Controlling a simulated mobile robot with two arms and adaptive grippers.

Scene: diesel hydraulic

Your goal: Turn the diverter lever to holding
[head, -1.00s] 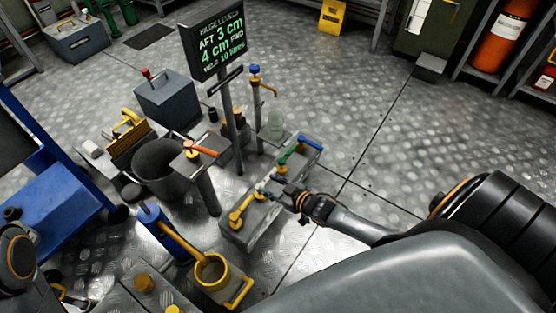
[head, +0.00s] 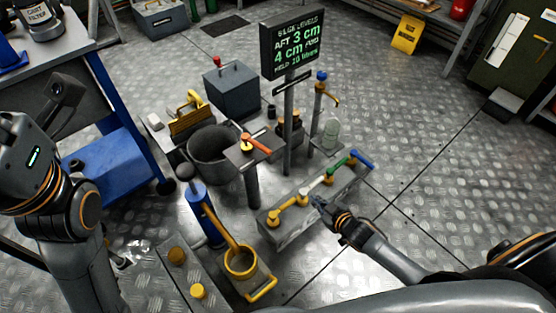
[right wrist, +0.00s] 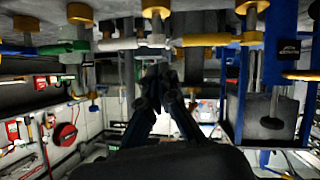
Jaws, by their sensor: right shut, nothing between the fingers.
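A low grey manifold block (head: 285,233) carries a row of valve levers: yellow (head: 287,213), white (head: 317,187), green (head: 341,164) and blue (head: 362,159). An orange-red lever (head: 256,144) with a yellow hub sits on a separate grey pedestal (head: 252,185). No readable label tells which lever is the diverter. My right gripper (head: 320,202) is shut and empty, close beside the white lever; contact cannot be told. In the right wrist view, upside down, its fingertips (right wrist: 160,74) point at the valve row near the white lever (right wrist: 138,43). My left arm shows, but its gripper does not.
A sign (head: 292,45) reads AFT 3 cm and 4 cm. Behind the manifold stand a black bucket (head: 212,160) and a tap post (head: 318,100).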

